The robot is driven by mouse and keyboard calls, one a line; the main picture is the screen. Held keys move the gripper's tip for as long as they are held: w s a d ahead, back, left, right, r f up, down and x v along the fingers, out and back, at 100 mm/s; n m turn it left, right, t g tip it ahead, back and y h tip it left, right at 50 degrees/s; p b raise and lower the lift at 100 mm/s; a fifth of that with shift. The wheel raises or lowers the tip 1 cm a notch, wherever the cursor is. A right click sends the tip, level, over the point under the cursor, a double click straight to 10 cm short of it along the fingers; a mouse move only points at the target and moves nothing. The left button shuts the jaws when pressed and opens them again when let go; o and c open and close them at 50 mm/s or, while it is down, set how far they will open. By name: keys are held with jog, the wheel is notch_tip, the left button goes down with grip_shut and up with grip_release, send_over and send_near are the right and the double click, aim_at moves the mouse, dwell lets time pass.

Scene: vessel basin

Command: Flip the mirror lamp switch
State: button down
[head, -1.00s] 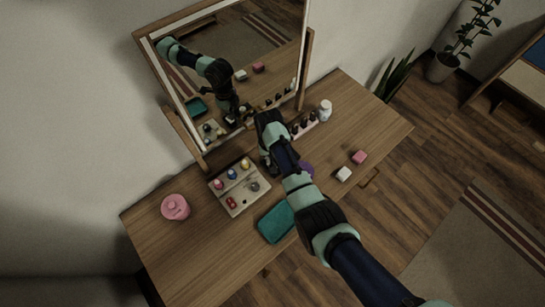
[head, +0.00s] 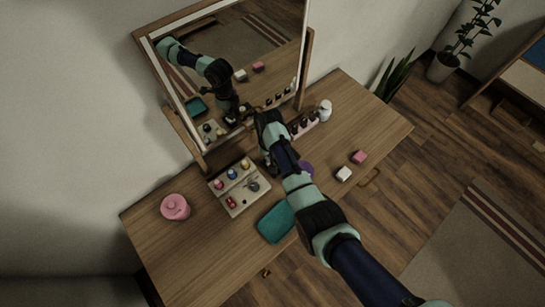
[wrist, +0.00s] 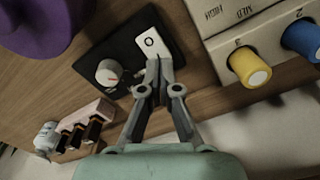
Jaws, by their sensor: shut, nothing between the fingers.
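In the wrist view a dark panel (wrist: 120,62) carries a white rocker switch (wrist: 153,41) marked "O" and a round white knob (wrist: 109,72). My gripper (wrist: 159,68) is shut and empty, its fingertips at the near end of the white switch. I cannot tell whether they touch it. In the head view my gripper (head: 266,124) is in front of the mirror's (head: 243,75) lower edge; my arm hides the panel and switch there.
Small bottles (head: 304,124) stand to the right. A teal tray (head: 275,223), pink jar (head: 175,207) and blocks (head: 344,174) lie on the table.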

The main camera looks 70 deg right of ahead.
jog(key=shift+f+b, duration=0.8)
jog(key=shift+f, duration=0.35)
dwell(0.4)
notch_tip(320, 180, up, 7)
jog(key=p, duration=0.7)
jog(key=shift+r, duration=0.15)
